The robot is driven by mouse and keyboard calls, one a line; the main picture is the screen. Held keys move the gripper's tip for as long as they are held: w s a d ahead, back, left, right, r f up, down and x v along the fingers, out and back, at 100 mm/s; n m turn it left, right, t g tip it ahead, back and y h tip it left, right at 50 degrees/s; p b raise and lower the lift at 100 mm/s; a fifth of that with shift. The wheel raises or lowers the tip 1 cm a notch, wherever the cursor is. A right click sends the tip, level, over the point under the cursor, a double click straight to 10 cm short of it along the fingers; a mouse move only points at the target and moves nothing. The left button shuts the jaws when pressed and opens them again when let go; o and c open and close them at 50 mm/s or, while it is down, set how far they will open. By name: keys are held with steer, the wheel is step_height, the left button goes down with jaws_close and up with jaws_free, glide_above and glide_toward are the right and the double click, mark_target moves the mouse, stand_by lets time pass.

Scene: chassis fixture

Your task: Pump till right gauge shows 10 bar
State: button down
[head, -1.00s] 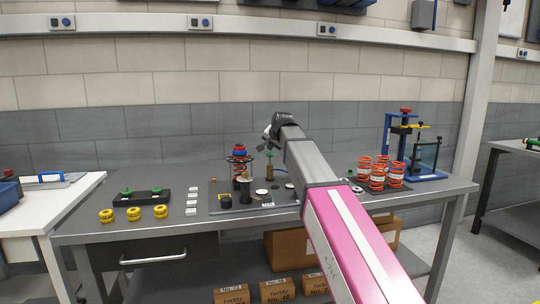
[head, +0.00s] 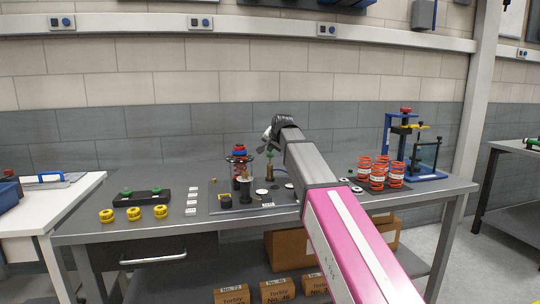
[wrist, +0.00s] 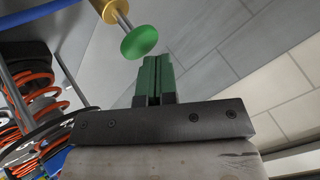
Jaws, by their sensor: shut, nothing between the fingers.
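The pump has a green knob (wrist: 139,42) on a thin rod above a brass body (wrist: 117,8). In the head view the brass pump (head: 269,170) stands upright on the bench fixture, with its knob at the top. My gripper (wrist: 157,62) has green fingers, shut together and empty. In the wrist view the fingertips are close beside the knob, not around it; I cannot tell whether they touch it. In the head view my gripper (head: 266,136) is above and near the pump. A white round dial (head: 261,191) lies at the pump's front; no gauge reading is legible.
A red-orange coil spring assembly (head: 239,160) stands left of the pump. Several orange springs (head: 377,178) and a blue press (head: 388,143) stand at the right. Yellow rings (head: 133,213) and a black tray (head: 142,197) lie at the left. The wall is behind.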

steer(key=shift+f, duration=0.95)
stand_by(1.0)
stand_by(0.3)
steer(key=shift+r, duration=1.65)
steer(key=shift+r, duration=0.1)
steer(key=shift+r, duration=2.45)
